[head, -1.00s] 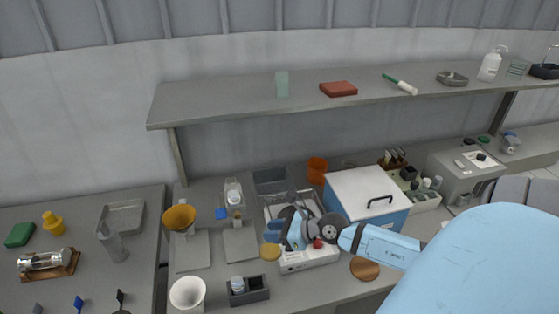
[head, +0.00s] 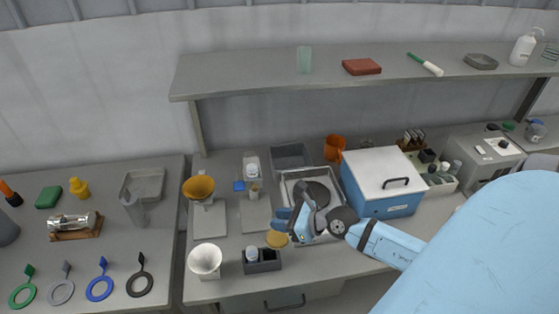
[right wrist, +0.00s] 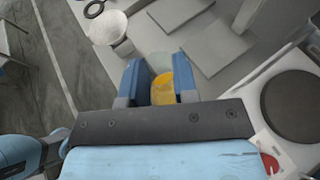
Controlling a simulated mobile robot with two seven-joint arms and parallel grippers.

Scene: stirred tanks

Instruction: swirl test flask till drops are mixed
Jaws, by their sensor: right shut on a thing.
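In the head view the flask shows as an amber round shape (head: 277,240) at the fingertips. In the right wrist view the flask (right wrist: 163,88) sits between the two blue fingers, with yellow-amber liquid and a pale clear part beyond it. Whether drops show apart in the liquid I cannot tell. My left gripper is not in view.
A dark grey block (head: 262,262) with a small jar is just below the flask. A white funnel-like cup (head: 205,260) and an amber funnel (head: 199,188) stand to the left. A blue box with a white lid (head: 382,180) stands to the right. A shelf (head: 230,82) runs above.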

